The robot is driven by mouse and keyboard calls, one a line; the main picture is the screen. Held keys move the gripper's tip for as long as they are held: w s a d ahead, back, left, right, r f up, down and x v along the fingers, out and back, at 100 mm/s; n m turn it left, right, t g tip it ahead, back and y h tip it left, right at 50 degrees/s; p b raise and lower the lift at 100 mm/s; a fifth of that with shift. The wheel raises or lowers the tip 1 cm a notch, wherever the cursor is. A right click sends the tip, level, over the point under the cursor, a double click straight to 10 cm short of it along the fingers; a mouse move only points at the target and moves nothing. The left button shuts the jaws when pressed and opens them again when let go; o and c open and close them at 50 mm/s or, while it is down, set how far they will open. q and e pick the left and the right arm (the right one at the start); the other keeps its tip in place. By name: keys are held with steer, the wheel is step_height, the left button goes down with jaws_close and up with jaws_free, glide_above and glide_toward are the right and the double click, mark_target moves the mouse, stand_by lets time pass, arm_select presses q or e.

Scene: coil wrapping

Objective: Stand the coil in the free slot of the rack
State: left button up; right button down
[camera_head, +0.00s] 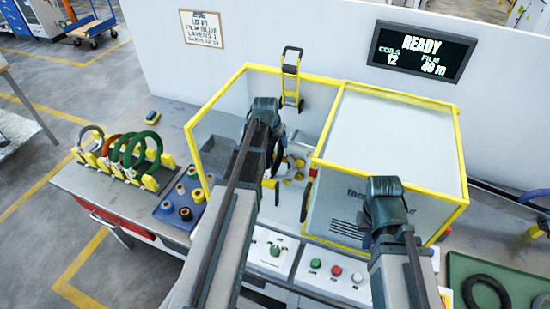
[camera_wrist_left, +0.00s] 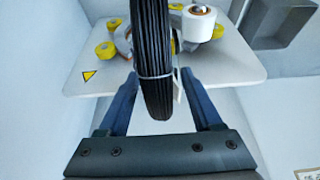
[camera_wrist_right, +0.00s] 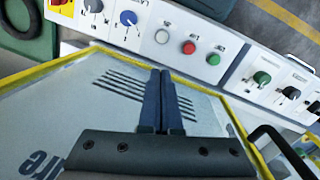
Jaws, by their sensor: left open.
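The black coil (camera_wrist_left: 152,60) stands edge-on between the two fingers of my left gripper (camera_wrist_left: 158,80) in the left wrist view. A pale tie crosses it. The left gripper is open, with a gap visible at its right finger. In the head view the coil (camera_head: 278,152) is mostly hidden behind my left arm, inside the yellow-framed wrapping machine. The rack (camera_head: 149,183) at the left holds several upright coils, grey, red and green; which slot is free is hard to tell. My right gripper (camera_wrist_right: 160,75) is shut and empty over the machine's pale cover.
The machine's yellow frame (camera_head: 200,110) and clear panels surround the left gripper. A blue tray (camera_head: 165,212) of spools stands between rack and machine. Button panels (camera_head: 335,270) line the front. A green mat (camera_head: 462,268) with a black coil lies at the right.

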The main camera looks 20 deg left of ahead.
arm_select(q)
steer(key=shift+r, duration=0.1)
jaws_close()
stand_by(1.2)
